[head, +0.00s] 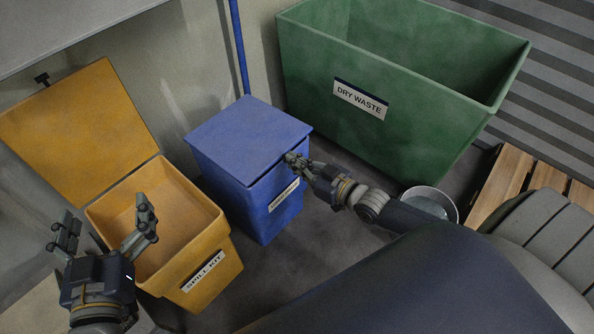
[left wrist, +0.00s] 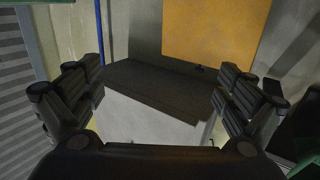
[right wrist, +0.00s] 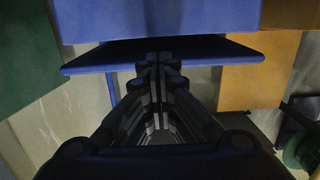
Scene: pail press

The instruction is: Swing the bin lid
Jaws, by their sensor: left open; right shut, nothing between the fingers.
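The blue bin (head: 260,210) stands between an orange bin and a green bin. Its flat blue lid (head: 245,138) lies over its top, with a narrow gap showing under the front edge. My right gripper (head: 297,160) is shut and empty at the lid's front right edge. In the right wrist view its closed fingers (right wrist: 160,62) overlap the lid (right wrist: 220,52), with a dark band between lid and bin (right wrist: 160,18); I cannot tell if they touch. My left gripper (head: 106,218) is open and empty, over the left side of the orange bin (head: 205,245).
The orange bin's lid (head: 80,118) stands open against the wall. The green dry waste bin (head: 390,75) stands at the back right. A grey bucket (head: 432,198) and wooden slats (head: 500,185) are at the right. A blue pole (head: 240,50) rises behind the blue bin.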

